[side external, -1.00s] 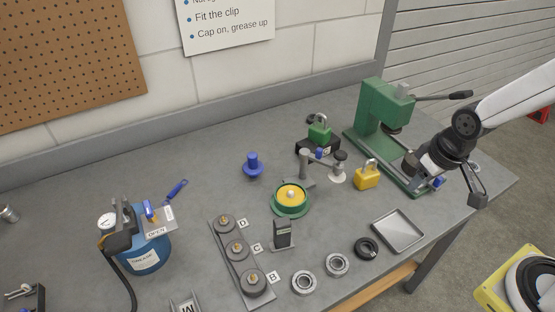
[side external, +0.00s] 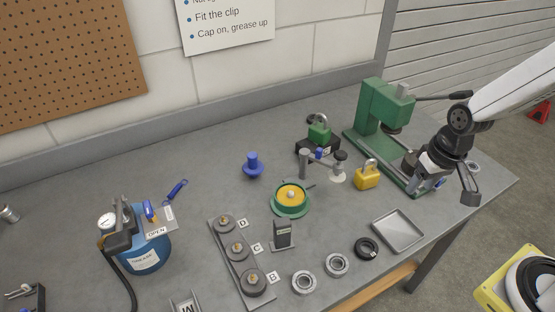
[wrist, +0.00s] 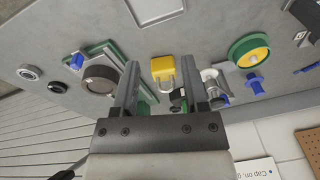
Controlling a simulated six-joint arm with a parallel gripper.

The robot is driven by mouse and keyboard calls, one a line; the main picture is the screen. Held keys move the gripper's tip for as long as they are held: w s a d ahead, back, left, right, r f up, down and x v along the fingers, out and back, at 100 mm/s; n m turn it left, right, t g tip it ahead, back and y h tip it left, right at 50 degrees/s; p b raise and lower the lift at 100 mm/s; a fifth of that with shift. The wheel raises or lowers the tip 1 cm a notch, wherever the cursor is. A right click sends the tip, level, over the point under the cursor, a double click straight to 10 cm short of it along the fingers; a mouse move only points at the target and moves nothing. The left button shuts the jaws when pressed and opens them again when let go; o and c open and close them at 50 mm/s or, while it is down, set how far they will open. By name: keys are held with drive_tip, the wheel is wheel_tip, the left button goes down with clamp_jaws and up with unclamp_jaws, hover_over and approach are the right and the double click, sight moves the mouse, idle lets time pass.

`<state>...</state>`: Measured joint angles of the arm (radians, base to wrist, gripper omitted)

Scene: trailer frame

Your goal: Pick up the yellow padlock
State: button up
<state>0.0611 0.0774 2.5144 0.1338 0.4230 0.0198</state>
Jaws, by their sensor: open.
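The yellow padlock (side external: 367,178) stands on the grey bench, left of the green press, with its grey shackle up. In the wrist view the padlock (wrist: 163,68) shows beyond and between my finger tips, apart from them. My gripper (wrist: 163,75) is open and empty. In the side view my gripper (side external: 455,187) is at the right, beside the press and to the right of the padlock; its fingers are partly hard to make out there.
The green press (side external: 385,112) stands close behind my gripper. A green padlock (side external: 319,133) on a black block and a grey post fixture (side external: 305,165) are left of the yellow padlock. A metal tray (side external: 398,231) lies in front. Bare bench separates the tray and padlock.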

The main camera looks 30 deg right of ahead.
wheel_tip(320, 180, down, 3)
drive_tip(key=d+m+g+y, duration=0.1)
drive_tip(key=m+g+y, duration=0.1)
drive_tip(key=m, duration=0.3)
drive_tip(key=m+t+y, duration=0.8)
drive_tip(key=m+t, duration=0.2)
drive_tip(key=m, duration=0.9)
approach(377, 170)
drive_tip(key=w+a+r, duration=0.1)
drive_tip(key=a+r, duration=0.1)
drive_tip(key=shift+g+h, duration=0.3)
drive_tip(key=shift+x, duration=4.05)
drive_tip(key=shift+w+d, duration=0.15)
drive_tip(key=shift+d, duration=0.05)
clamp_jaws()
